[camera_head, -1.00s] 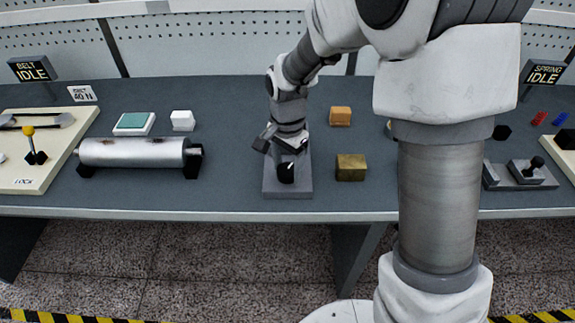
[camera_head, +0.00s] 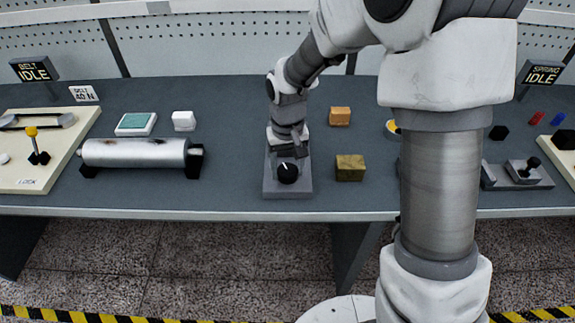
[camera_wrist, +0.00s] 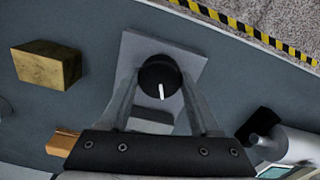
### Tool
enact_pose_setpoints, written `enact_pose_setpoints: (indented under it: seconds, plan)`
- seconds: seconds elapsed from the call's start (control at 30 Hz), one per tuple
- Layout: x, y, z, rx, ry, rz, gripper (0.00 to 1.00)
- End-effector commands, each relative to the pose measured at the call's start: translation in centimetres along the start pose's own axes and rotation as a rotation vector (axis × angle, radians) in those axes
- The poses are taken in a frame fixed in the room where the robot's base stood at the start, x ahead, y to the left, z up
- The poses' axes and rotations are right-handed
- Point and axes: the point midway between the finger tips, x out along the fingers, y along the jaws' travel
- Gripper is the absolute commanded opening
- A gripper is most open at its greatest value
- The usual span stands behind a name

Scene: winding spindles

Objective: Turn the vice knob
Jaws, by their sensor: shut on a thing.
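A black round knob (camera_head: 288,174) with a white pointer mark sits on a flat grey base plate (camera_head: 274,190) near the table's front edge. In the wrist view the knob (camera_wrist: 160,76) lies between the two fingertips of my gripper (camera_wrist: 160,82), one on each side. The gripper is shut on it. The pointer points toward the gripper's palm in the wrist view and slightly up-left in the head view. A grey block (camera_wrist: 152,118) on the plate shows behind the knob, partly hidden by my gripper. In the head view my gripper (camera_head: 288,160) hides the plate's far part.
A brass block (camera_head: 350,168) stands to the right of the plate and an orange block (camera_head: 340,116) behind it. A metal cylinder (camera_head: 135,153) lies on the left. A grey fixture with a black knob (camera_head: 525,172) stands at the right.

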Motion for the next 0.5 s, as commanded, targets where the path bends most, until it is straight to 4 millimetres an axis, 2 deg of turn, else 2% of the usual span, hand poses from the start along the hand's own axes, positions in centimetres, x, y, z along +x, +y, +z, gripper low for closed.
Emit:
enact_pose_setpoints:
  seconds: [0.5]
  plan:
    - [-0.24,0.01,-0.07,-0.490,0.002,0.000,0.08]
